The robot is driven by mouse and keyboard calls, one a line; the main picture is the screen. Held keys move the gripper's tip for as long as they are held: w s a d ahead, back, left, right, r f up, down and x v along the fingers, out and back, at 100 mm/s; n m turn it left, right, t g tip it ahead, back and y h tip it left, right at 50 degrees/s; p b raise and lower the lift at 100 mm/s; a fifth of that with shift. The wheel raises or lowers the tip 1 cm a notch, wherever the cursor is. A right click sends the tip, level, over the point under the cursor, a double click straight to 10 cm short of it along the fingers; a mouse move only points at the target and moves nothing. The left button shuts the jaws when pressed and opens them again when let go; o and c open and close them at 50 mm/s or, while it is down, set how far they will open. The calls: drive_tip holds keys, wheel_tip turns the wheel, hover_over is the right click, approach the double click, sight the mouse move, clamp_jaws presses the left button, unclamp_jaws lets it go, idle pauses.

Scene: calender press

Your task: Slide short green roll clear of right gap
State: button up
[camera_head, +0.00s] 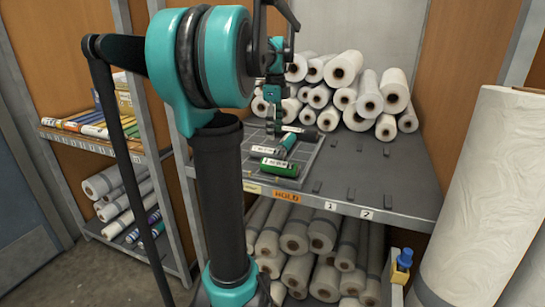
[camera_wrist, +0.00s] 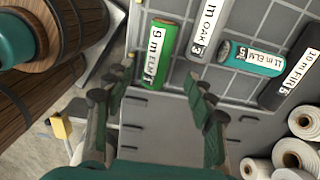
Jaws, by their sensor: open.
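The short green roll (camera_wrist: 160,52) carries a white label reading "9 m ELM" and lies on a gridded grey tray in the wrist view. It also shows in the head view (camera_head: 279,168), at the tray's front. My gripper (camera_wrist: 157,78) is open and empty, with its fingers apart near the green roll's lower end. In the head view my gripper (camera_head: 273,118) points down over the tray. On the shelf edge are labels "1" (camera_head: 330,206) and "2" (camera_head: 366,214), with small dark pegs on the shelf behind them. I cannot tell which space is the right gap.
Beside the green roll lie a grey OAK roll (camera_wrist: 207,30), a teal ELM roll (camera_wrist: 250,57) and a dark FIR roll (camera_wrist: 290,80). Several white rolls (camera_head: 367,100) are stacked behind. The shelf (camera_head: 385,170) is bare at the right apart from pegs. A large wrapped roll (camera_head: 475,200) stands at far right.

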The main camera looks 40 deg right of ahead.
sight(275, 160)
wheel_tip(275, 160, down, 13)
drive_tip(key=shift+f, duration=0.1)
idle(0.4)
drive_tip(key=c, duration=0.9)
drive_tip(key=shift+w+a, duration=0.75)
drive_tip(key=shift+w, duration=0.7)
drive_tip(key=shift+w+a, duration=0.8)
drive_tip(key=shift+w, duration=0.7)
drive_tip(key=shift+w+a, duration=0.75)
drive_tip(key=shift+w, duration=0.7)
drive_tip(key=shift+c, duration=0.4)
drive_tip(key=shift+w, duration=0.1)
drive_tip(key=shift+w+a, duration=0.45)
drive_tip(key=shift+w, duration=0.4)
drive_tip(key=shift+w+a, duration=0.5)
drive_tip(key=shift+w, duration=0.4)
drive_tip(key=shift+w+a, duration=0.45)
drive_tip(key=shift+w, duration=0.4)
